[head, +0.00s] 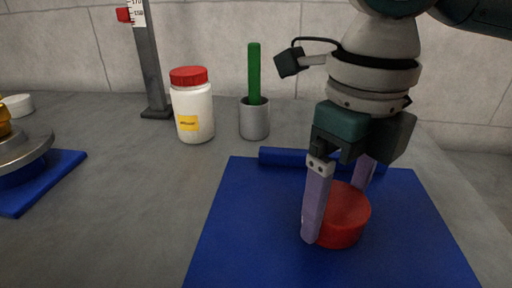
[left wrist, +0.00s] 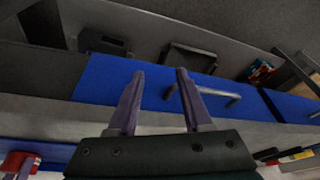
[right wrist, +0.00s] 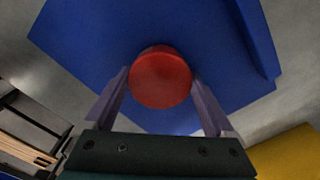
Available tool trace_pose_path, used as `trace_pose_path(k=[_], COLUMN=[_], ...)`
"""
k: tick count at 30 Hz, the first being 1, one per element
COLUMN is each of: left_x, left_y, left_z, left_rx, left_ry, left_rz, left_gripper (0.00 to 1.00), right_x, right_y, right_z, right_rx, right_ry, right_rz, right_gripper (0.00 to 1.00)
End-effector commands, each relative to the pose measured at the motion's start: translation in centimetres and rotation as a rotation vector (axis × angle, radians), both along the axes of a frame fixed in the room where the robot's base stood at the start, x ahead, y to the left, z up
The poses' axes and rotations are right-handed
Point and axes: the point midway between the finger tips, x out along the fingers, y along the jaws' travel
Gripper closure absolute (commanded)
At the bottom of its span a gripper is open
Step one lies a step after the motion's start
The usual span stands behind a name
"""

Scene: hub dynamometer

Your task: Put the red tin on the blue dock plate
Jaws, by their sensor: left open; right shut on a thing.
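The red tin (head: 344,218) is a short round tin at the blue dock plate (head: 236,240) in the head view. My right gripper (head: 338,212) has its two purple fingers on either side of the tin and is shut on it. The right wrist view shows the tin (right wrist: 160,78) between the fingers, with the blue plate (right wrist: 95,40) behind it. The tin is over the plate; I cannot tell whether its base touches it. My left gripper (left wrist: 160,78) is open and empty in the left wrist view, in front of a blue drawer-like front.
A white jar with a red lid (head: 192,108) and a grey cup holding a green rod (head: 254,118) stand behind the plate. A grey post (head: 150,60) stands farther back. A metal disc (head: 22,148) sits on another blue pad at left. The counter between is clear.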

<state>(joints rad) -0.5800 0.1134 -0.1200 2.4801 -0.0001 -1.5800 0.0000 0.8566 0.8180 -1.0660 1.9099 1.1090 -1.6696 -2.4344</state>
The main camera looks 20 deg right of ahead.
Motion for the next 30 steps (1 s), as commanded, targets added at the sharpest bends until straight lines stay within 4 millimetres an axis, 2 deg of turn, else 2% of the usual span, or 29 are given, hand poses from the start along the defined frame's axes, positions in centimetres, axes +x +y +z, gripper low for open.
trace_pose_path(k=[1,2,4,11,14,17,24,30], left_x=[0.0,0.0,0.0,0.0,0.0,0.0,0.0,0.0], left_y=[0.0,0.0,0.0,0.0,0.1,0.2,0.3,0.3], left_z=[0.0,0.0,0.0,0.0,0.2,0.8,2.4,3.3], left_rx=[0.0,0.0,0.0,0.002,0.005,0.008,0.011,0.011], left_ry=[0.0,0.0,0.0,0.0,0.0,0.0,-0.001,-0.001], left_rz=[0.0,0.0,0.0,-0.001,-0.004,-0.006,-0.007,-0.007], left_gripper=[0.5,0.5,0.5,0.5,0.5,0.5,0.5,0.5], right_x=[0.0,0.0,0.0,0.0,0.0,0.1,0.1,0.0], right_y=[0.0,0.0,0.0,0.0,0.0,0.0,0.0,0.1], right_z=[-0.2,-0.2,-0.2,-0.1,0.5,2.1,7.7,11.0], right_rx=[0.0,0.0,0.0,0.0,0.001,0.001,0.001,0.001], right_ry=[0.0,0.0,0.0,0.001,0.0,-0.003,-0.004,-0.002], right_rz=[0.0,0.0,0.0,0.0,0.0,0.0,0.0,0.0], right_gripper=[0.86,0.09,0.01,0.0,0.0,0.0,0.0,0.0])
